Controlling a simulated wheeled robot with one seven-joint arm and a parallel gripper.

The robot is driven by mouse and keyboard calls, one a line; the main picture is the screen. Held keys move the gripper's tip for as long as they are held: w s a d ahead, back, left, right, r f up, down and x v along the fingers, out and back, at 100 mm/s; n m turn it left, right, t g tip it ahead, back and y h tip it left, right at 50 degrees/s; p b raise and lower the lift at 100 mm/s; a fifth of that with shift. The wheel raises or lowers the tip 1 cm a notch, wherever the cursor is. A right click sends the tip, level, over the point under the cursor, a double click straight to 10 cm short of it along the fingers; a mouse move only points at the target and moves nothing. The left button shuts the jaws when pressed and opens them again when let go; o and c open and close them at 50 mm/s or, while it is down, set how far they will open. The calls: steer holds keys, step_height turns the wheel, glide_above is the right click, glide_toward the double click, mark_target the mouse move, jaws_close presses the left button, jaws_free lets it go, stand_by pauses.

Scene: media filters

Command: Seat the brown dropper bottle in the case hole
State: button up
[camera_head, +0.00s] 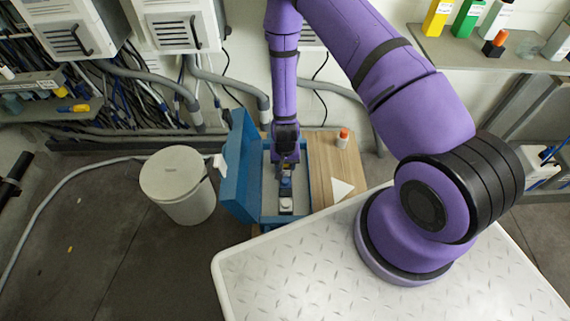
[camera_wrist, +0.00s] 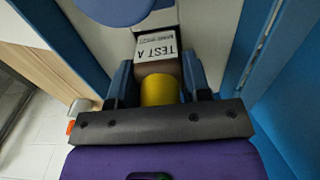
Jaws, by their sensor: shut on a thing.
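My gripper (camera_wrist: 160,88) is shut on the yellow cylindrical top of a bottle. The bottle's brownish body (camera_wrist: 157,68) shows just beyond the yellow part, with a white label reading "TEST A". In the head view my gripper (camera_head: 286,168) points down inside the open blue case (camera_head: 236,199), over its pale grey interior. The held bottle is mostly hidden by my gripper there. The case hole is hidden, and I cannot tell whether the bottle is in it or above it. A blue rounded thing (camera_wrist: 115,8) is close by at the top of the wrist view.
The case lid stands open on the left. A white block-like item (camera_head: 286,205) sits at the case's near end. A wooden top (camera_head: 325,157) right of the case bears an orange-capped bottle (camera_head: 343,137) and a white triangular piece (camera_head: 342,189). A white bin (camera_head: 178,185) stands left.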

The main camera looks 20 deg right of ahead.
steer(key=shift+f, duration=1.15)
steer(key=o, duration=1)
steer(key=shift+r, duration=3.45)
steer(key=shift+r, duration=0.1)
